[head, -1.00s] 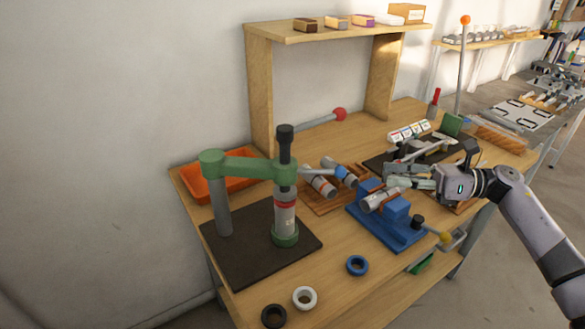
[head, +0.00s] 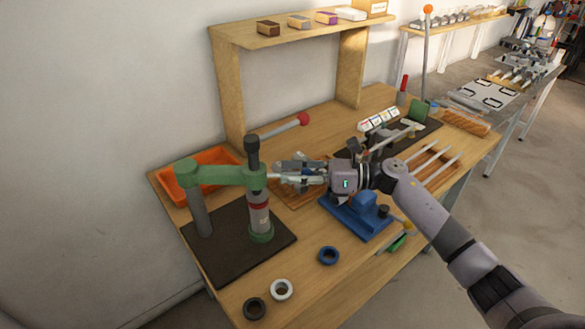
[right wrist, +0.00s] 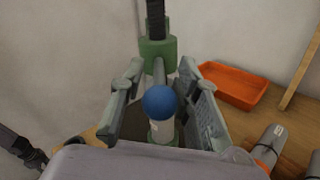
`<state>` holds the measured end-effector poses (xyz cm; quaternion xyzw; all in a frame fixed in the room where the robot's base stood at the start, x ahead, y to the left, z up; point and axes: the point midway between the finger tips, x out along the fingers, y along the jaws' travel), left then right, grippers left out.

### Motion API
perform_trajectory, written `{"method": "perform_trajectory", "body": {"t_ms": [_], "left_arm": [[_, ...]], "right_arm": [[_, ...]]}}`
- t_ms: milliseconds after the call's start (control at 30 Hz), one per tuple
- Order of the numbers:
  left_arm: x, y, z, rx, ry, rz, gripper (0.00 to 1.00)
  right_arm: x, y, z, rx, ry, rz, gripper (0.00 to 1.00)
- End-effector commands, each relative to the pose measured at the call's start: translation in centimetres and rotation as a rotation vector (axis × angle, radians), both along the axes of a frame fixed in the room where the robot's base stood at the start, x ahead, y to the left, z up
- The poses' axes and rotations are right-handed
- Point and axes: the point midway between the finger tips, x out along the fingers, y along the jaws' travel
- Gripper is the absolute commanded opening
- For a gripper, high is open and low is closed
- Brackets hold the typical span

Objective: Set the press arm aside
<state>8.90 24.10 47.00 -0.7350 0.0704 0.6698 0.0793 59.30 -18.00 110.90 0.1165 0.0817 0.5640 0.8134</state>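The press (head: 222,174) stands on a dark base plate at the left of the bench. Its green arm runs from a grey post to a green head with a black top. A thin lever with a blue ball knob (right wrist: 160,102) sticks out from the head, which also shows in the right wrist view (right wrist: 157,48). My right gripper (head: 278,170) is beside the head on its right. In the right wrist view its fingers (right wrist: 160,78) are spread on either side of the lever and knob, with gaps showing. My left gripper is not in view.
An orange tray (head: 200,176) lies behind the press. A blue fixture (head: 357,214) is right of it. A wooden shelf (head: 232,95) stands behind.

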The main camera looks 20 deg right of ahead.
Motion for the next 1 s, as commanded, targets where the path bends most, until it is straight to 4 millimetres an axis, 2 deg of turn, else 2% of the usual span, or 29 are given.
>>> {"method": "perform_trajectory", "body": {"t_ms": [100,300,733,1000], "left_arm": [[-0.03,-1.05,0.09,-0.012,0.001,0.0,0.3],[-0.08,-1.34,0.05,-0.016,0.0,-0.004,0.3],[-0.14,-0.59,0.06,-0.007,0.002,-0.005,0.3],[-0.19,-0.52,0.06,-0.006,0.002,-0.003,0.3]], "right_arm": [[0.09,0.24,-0.02,0.0,0.0,0.0,0.3],[0.09,0.22,-0.05,0.0,0.001,0.0,0.29],[0.07,0.19,-0.05,0.0,0.001,0.0,0.01],[0.08,0.13,-0.06,0.0,0.001,-0.001,0.0]]}}
